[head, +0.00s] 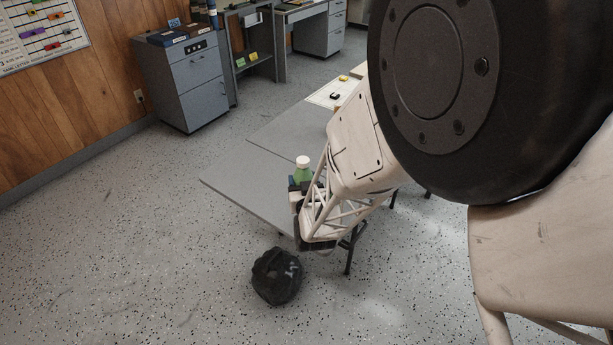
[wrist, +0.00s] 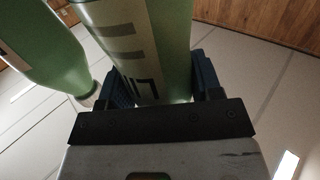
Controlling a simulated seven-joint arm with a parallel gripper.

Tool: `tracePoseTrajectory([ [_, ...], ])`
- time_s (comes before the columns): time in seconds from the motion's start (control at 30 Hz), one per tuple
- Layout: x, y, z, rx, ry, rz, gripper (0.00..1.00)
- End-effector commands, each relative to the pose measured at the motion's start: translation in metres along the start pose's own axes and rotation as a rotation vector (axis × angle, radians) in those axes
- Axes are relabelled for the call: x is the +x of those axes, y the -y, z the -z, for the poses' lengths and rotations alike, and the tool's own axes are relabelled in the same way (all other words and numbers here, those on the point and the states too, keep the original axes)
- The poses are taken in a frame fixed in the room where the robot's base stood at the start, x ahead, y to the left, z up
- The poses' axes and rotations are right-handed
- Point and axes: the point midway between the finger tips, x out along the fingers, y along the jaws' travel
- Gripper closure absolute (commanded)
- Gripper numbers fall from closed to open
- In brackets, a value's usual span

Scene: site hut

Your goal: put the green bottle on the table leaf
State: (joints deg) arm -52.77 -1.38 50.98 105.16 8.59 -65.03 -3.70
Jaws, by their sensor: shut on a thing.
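The green bottle (head: 302,174) with a white cap stands upright in my gripper (head: 305,187), over the table leaf (head: 246,187) in the head view. The leaf is the grey near part of the table. My arm hides its right side and the bottle's base, so I cannot tell whether the bottle touches it. In the wrist view the blue jaws (wrist: 163,85) are shut on the green bottle (wrist: 135,40), which has a pale label with dark marks. A second green, tapered bottle shape (wrist: 40,45) shows at left there; the head view does not make it out.
A black bag (head: 277,277) lies on the floor in front of the table. The rear table top (head: 290,133) carries a paper sheet (head: 333,93) with small items. Grey cabinets (head: 185,80) stand behind. The leaf's left part is bare.

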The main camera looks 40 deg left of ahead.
Motion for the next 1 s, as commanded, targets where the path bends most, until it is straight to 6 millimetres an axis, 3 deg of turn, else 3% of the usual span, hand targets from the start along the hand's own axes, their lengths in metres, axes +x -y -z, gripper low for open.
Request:
tracePoseTrajectory([
  [0.2,0.029,0.002,-0.003,0.0,0.0,0.0,0.64],
  [0.4,0.043,0.004,-0.004,0.0,0.0,0.0,0.64],
  [0.8,0.044,0.004,-0.005,0.0,0.0,0.0,0.64],
  [1.0,0.044,0.004,-0.019,0.0,0.003,0.0,0.64],
])
